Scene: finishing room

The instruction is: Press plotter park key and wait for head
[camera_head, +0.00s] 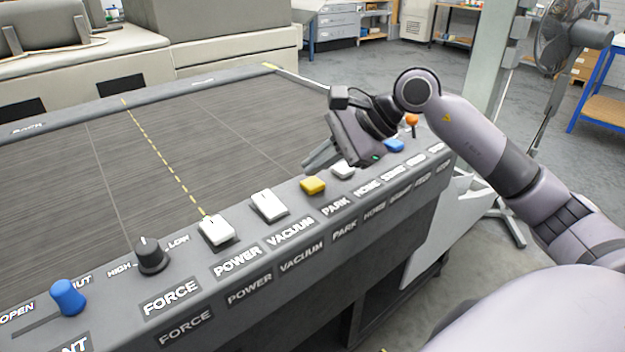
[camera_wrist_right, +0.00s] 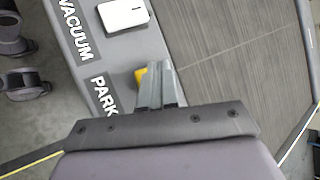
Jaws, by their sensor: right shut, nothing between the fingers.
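The yellow park key (camera_head: 313,186) sits on the plotter's grey control panel above the PARK label, between the white vacuum key (camera_head: 269,205) and the white home key (camera_head: 343,171). My right gripper (camera_head: 307,165) is shut and empty, its fingertips just behind and above the yellow key. In the right wrist view the shut fingers (camera_wrist_right: 156,83) partly cover the yellow park key (camera_wrist_right: 140,75); whether they touch it I cannot tell. The plotter bed (camera_head: 110,150) lies behind the panel. No plotter head is clearly visible. My left gripper is out of view.
Along the panel are a white power key (camera_head: 217,230), a black force knob (camera_head: 151,254), a blue lever (camera_head: 68,297), a blue key (camera_head: 393,146) and an orange knob (camera_head: 411,120). A fan (camera_head: 565,35) stands at the right. The bed surface is clear.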

